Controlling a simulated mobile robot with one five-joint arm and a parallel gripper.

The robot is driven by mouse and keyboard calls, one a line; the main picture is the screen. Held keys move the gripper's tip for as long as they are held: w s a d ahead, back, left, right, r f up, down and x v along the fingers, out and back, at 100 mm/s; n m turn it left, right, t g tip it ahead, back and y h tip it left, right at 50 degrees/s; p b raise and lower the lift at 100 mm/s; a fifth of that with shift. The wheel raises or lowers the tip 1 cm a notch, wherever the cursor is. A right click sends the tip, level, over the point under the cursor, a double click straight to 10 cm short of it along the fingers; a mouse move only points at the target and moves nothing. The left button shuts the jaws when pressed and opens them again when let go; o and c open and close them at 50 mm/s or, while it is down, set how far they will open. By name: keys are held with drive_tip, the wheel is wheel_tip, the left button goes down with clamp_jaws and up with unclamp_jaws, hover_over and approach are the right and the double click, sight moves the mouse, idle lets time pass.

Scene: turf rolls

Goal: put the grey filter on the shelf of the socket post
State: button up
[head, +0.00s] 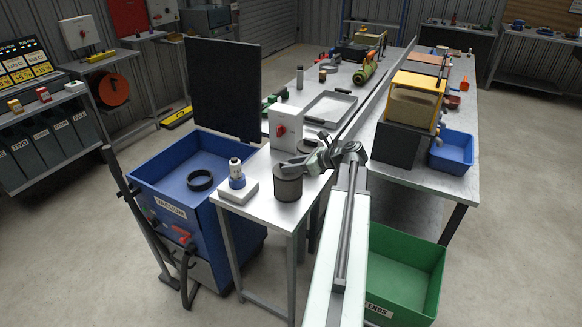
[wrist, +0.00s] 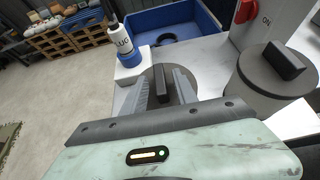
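A dark grey round filter (head: 288,186) stands upright on the near end of the metal bench. In the wrist view, its round top with an upright black grip bar (wrist: 162,84) lies below my gripper. My gripper (wrist: 165,80) is open, with its two fingers on either side of the bar and a gap visible at the right finger. In the head view my gripper (head: 300,165) is over the filter. A white block (head: 238,191) carries a small blue and white bottle-like post (head: 236,173) left of the filter. I cannot tell which thing is the socket post.
A pale canister with a grey lid and black bar (wrist: 272,78) stands close right of my gripper in the wrist view. A white box with a red switch (head: 286,124) is behind the filter. The blue vacuum bin (head: 170,176) adjoins the bench's left side. A green bin (head: 400,270) is at right.

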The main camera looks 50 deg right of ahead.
drive_tip(key=shift+r, duration=0.25)
drive_tip(key=p+v, duration=0.6)
drive_tip(key=v, duration=0.6)
drive_tip(key=shift+f, duration=0.15)
